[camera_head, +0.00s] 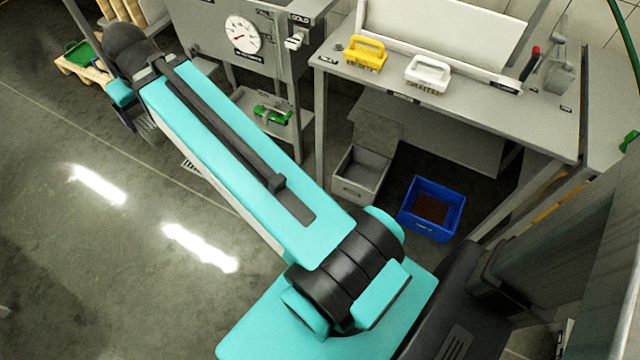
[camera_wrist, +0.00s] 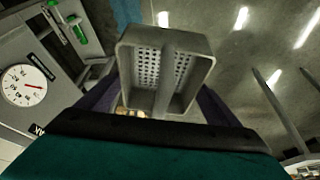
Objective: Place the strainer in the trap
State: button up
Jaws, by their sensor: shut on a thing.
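The strainer (camera_wrist: 190,72) is a grey box with a perforated floor and a central bar, seen large in the wrist view. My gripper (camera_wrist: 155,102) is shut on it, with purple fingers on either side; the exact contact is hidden. In the head view my gripper (camera_head: 125,118) is at the upper left beyond the arm, mostly hidden, with a small grey part of the strainer (camera_head: 148,128) showing above the floor. A dark slatted grate (camera_head: 190,166) in the floor peeks out from behind my arm; I cannot tell whether it is the trap.
A grey cabinet with a dial (camera_head: 243,34) and a low shelf with a green item (camera_head: 272,115) stands beside the arm. A workbench (camera_head: 470,105) holds yellow and white brushes. A blue crate (camera_head: 432,235) and grey bin (camera_head: 345,190) sit below. The left floor is clear.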

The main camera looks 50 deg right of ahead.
aim_at(360, 181)
jog(key=u, duration=0.05)
jog(key=k, duration=0.95)
jog(key=z, duration=0.25)
